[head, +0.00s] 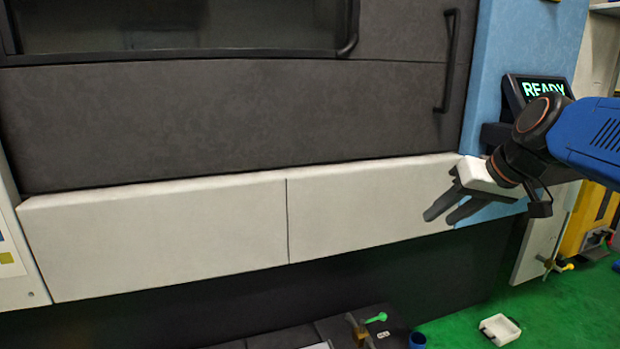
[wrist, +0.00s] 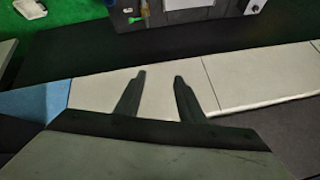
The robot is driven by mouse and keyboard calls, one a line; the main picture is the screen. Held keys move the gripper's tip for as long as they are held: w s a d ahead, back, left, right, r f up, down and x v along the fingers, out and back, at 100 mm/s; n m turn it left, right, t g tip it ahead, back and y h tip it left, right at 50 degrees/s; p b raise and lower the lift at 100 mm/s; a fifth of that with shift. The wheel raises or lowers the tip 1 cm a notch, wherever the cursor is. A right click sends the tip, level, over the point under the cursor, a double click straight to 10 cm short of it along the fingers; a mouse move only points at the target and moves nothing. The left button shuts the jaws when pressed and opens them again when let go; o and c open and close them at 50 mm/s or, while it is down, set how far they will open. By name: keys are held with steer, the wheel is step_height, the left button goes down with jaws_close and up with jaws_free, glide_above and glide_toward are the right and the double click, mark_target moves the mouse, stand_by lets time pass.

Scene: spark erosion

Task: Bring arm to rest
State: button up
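My gripper (head: 441,212) is at the right of the head view, in front of the machine's white lower panel (head: 150,240) near its right end. Its two dark fingers point down and to the left. In the wrist view the fingers (wrist: 159,76) stand apart with nothing between them, so the gripper is open and empty. My blue arm comes in from the right edge of the head view.
A dark machine door (head: 230,120) with a vertical handle (head: 449,60) is behind. A screen (head: 540,90) reading READY is close behind my wrist. A small white tray (head: 499,329) is on the green floor (head: 560,310). A blue cup (head: 417,341) and a green-ended item (head: 375,318) are low at the front.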

steer(key=s+d+f+g+h, duration=0.1)
steer(key=s+f+h, duration=0.2)
steer(key=s+f, duration=1.5)
steer(key=shift+s+f+m+g, duration=0.3)
steer(key=shift+f+g, duration=0.1)
steer(key=shift+f, duration=0.35)
steer(key=shift+d, duration=0.1)
